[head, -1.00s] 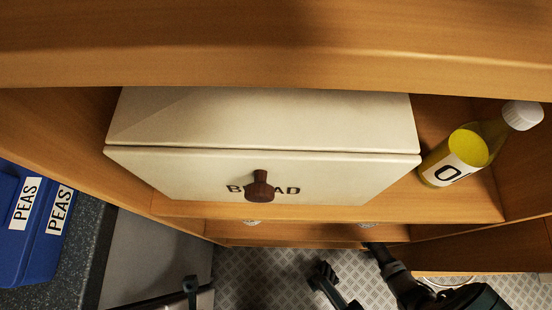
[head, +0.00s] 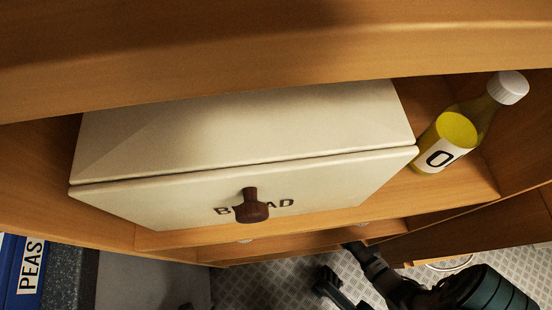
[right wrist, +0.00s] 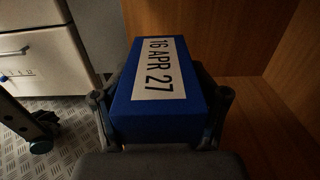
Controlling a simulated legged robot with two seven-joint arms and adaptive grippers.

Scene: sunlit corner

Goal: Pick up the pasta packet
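A blue box-shaped packet (right wrist: 125,115) with a white label reading "16 APR 27" fills the middle of the right wrist view. No word pasta shows on its visible faces. My right gripper (right wrist: 160,108) has one finger against each side of it and appears shut on it. In the head view my right arm comes in at the lower right and reaches below the shelf, where the gripper and the packet are hidden.
A cream bread box (head: 300,192) with a brown knob and a yellow bottle (head: 440,145) stand on the wooden shelf (head: 440,195). Wooden panels (right wrist: 245,35) are close to the packet. A blue PEAS box (head: 20,270) is at lower left. Dark legs (head: 335,288) stand on the patterned floor.

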